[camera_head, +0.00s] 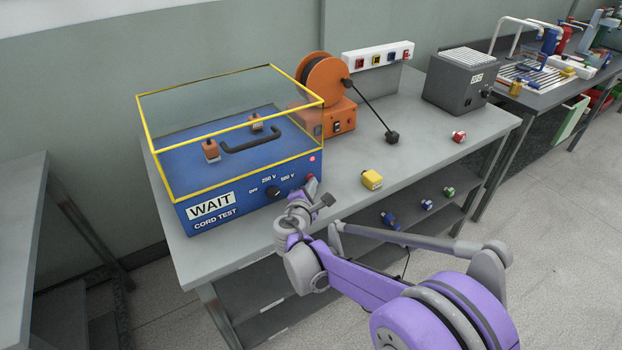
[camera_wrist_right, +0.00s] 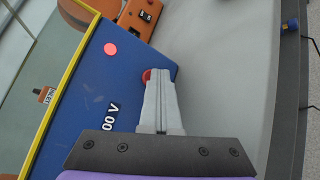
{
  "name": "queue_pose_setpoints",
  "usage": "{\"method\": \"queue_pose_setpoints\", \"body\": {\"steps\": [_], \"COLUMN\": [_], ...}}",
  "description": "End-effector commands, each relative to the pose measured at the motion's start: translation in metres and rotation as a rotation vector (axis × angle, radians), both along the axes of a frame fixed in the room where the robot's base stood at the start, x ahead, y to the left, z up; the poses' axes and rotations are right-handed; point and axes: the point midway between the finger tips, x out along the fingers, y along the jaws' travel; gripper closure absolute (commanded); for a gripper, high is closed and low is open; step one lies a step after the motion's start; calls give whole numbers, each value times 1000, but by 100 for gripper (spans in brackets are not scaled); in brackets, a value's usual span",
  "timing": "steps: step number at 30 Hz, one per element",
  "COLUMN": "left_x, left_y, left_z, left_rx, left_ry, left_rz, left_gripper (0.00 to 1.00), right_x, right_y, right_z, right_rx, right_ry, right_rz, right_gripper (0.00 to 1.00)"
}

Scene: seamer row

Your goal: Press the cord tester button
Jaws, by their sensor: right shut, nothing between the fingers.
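The cord tester (camera_head: 235,215) is a blue box marked CORD TEST and WAIT, under a clear cover with yellow edges, on the grey table. It also shows in the right wrist view (camera_wrist_right: 85,85). Its red button (camera_head: 310,180) is at the right end of the front panel. In the right wrist view the button (camera_wrist_right: 146,75) is partly hidden behind my fingertips. My right gripper (camera_head: 306,193) is shut and empty, its tips at the button; I cannot tell if they touch. It also shows in the wrist view (camera_wrist_right: 158,73). My left gripper is not in view.
A red lamp (camera_head: 312,158) is lit on the tester. An orange reel unit (camera_head: 338,118) stands behind it. A yellow plug block (camera_head: 372,180) and a red one (camera_head: 459,136) lie on the table. A dark grey box (camera_head: 455,85) stands at the back right.

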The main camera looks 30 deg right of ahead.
Motion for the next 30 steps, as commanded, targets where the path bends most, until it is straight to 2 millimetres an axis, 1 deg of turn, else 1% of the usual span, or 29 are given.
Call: {"method": "queue_pose_setpoints", "body": {"steps": [5,12,23,26,30], "left_x": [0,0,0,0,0], "left_y": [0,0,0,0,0], "left_z": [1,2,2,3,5], "left_rx": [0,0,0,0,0], "left_ry": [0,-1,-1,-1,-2], "left_rz": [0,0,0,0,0], "left_gripper": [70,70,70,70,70], "right_x": [-4,-16,-18,-23,-35], "right_y": [0,-1,-1,-2,-3], "right_z": [0,0,0,0,0], "right_rx": [0,0,0,0,0], "right_ry": [0,0,0,0,0], "right_rz": [1,0,0,0,0], "right_gripper": [100,100,100,100,100]}}
